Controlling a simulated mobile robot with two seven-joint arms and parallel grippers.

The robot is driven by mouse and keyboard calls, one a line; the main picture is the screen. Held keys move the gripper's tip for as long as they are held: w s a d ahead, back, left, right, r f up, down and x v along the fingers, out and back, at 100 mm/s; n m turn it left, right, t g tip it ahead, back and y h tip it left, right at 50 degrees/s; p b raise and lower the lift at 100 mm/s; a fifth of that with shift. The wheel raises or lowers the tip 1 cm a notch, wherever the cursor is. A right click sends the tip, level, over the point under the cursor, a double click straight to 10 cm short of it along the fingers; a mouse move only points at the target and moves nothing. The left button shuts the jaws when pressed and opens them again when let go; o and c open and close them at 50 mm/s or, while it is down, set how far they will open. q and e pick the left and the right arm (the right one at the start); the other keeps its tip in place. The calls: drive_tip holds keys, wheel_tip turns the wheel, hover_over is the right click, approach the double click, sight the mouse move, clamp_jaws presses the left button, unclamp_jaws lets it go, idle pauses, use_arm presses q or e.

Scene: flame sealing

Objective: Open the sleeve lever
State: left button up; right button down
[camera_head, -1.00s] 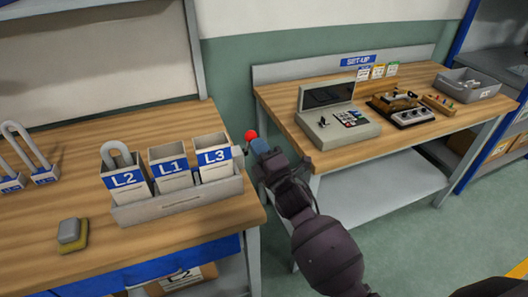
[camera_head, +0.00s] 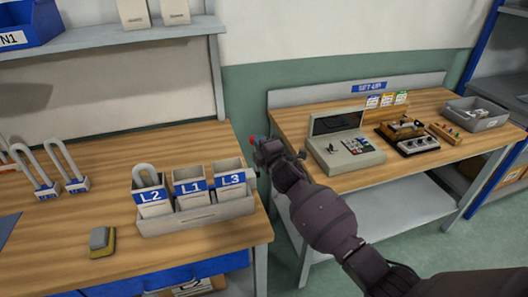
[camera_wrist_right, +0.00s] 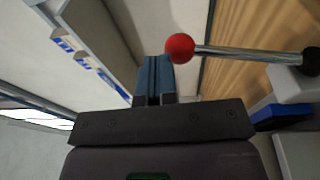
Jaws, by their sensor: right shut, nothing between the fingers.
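The sleeve lever shows in the right wrist view as a red ball knob (camera_wrist_right: 180,47) on a thin metal rod (camera_wrist_right: 245,53). The rod runs right to a dark end piece (camera_wrist_right: 311,61) by a pale block. My right gripper (camera_wrist_right: 154,78) is shut and empty, its fingertips just left of and below the knob in that view. I cannot tell whether they touch it. In the head view the right gripper (camera_head: 260,146) is at the right end of the left bench, with the red knob (camera_head: 252,138) at its tip. The rod cannot be made out there. My left gripper is out of view.
Bins L1, L2 and L3 stand in a grey holder (camera_head: 200,216) on the left bench, just left of my right gripper. A grey and yellow block (camera_head: 102,241) lies in front. A console (camera_head: 345,150) stands on the set-up bench, across a gap.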

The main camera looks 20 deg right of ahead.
drive_tip(key=x, duration=0.2)
drive_tip(key=b, duration=0.1)
drive_tip(key=shift+w+d+f, duration=0.15)
drive_tip(key=shift+w, duration=0.45)
